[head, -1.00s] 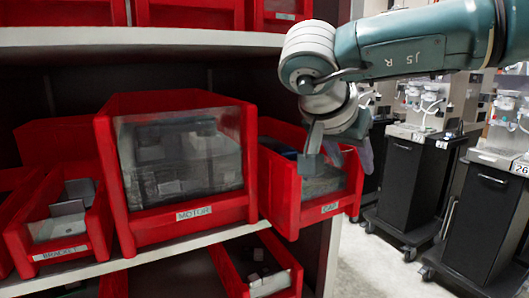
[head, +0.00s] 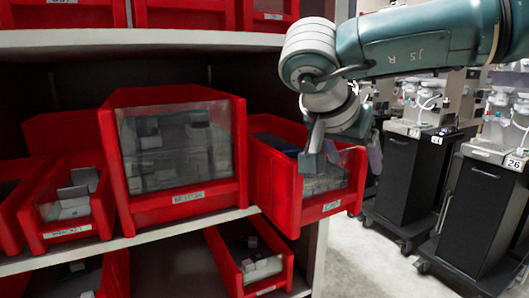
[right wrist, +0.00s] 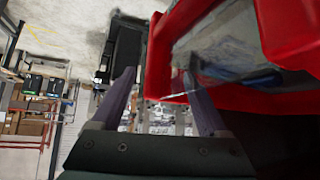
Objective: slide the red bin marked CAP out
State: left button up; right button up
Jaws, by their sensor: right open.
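The red bin marked CAP (head: 270,190) sits right of the MOTOR bin on the middle shelf, its front end jutting past the shelf edge. It has a clear front window and a small label, with pale parts inside. My right gripper (head: 318,158) points down at its front. In the right wrist view the two fingers (right wrist: 163,90) stand apart. The red rim of the CAP bin (right wrist: 170,55) passes between them, one finger outside and one over the window side. Whether either finger touches is unclear. My left gripper is out of view.
The MOTOR bin (head: 178,200) stands close on the left, with the BRACKET bin (head: 68,232) beyond it. Another red bin (head: 270,282) juts out below on the lower shelf. Dark cabinets (head: 410,180) stand on the floor to the right.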

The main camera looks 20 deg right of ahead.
jog(key=shift+o, duration=0.3)
jog(key=shift+a+r, duration=0.1)
jog(key=b+v, duration=0.1)
jog(key=v, duration=0.8)
jog(key=shift+s+a+r+b, duration=0.15)
jog(key=shift+a+r+b, duration=0.05)
jog(key=shift+r+b, duration=0.1)
